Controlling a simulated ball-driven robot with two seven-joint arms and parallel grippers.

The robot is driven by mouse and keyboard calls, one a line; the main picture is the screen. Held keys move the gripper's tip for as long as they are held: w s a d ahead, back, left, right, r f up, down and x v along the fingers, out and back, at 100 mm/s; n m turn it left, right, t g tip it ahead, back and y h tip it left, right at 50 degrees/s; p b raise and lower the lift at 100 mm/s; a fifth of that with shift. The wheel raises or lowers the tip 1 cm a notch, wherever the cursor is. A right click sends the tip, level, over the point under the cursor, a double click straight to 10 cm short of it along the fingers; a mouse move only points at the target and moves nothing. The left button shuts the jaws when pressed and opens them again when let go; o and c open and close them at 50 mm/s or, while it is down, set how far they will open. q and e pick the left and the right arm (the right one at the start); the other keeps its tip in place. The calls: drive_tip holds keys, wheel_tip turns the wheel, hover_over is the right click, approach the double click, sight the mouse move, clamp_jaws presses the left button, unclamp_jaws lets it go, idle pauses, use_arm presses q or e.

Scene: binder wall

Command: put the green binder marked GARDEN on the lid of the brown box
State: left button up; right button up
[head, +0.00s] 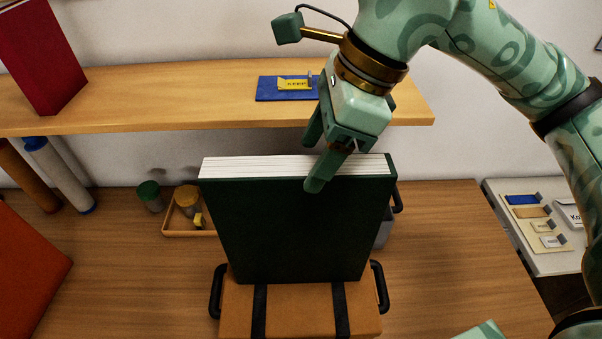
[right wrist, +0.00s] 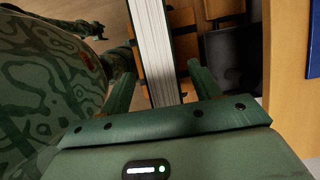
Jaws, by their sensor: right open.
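The dark green binder (head: 295,225) stands upright on the lid of the brown box (head: 300,310), its white page edges facing up. No GARDEN marking shows on the side I see. My right gripper (head: 322,152) is open at the binder's top edge, right of its middle, one finger in front and one behind. In the right wrist view, the binder's pages (right wrist: 158,60) lie between the open fingers (right wrist: 157,92), with gaps visible. A small dark part at that view's upper left may be my left gripper (right wrist: 98,28); its jaws are unclear.
A wooden shelf (head: 180,95) runs behind, with a red binder (head: 42,55) and a blue pad with a yellow tag (head: 294,84). A tray (head: 190,228) with small jars sits behind the box at left. An orange-red object (head: 25,270) stands at far left.

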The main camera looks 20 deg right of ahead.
drive_tip(key=v, duration=0.5)
drive_tip(key=shift+s+r, duration=0.1)
drive_tip(key=shift+r, duration=0.15)
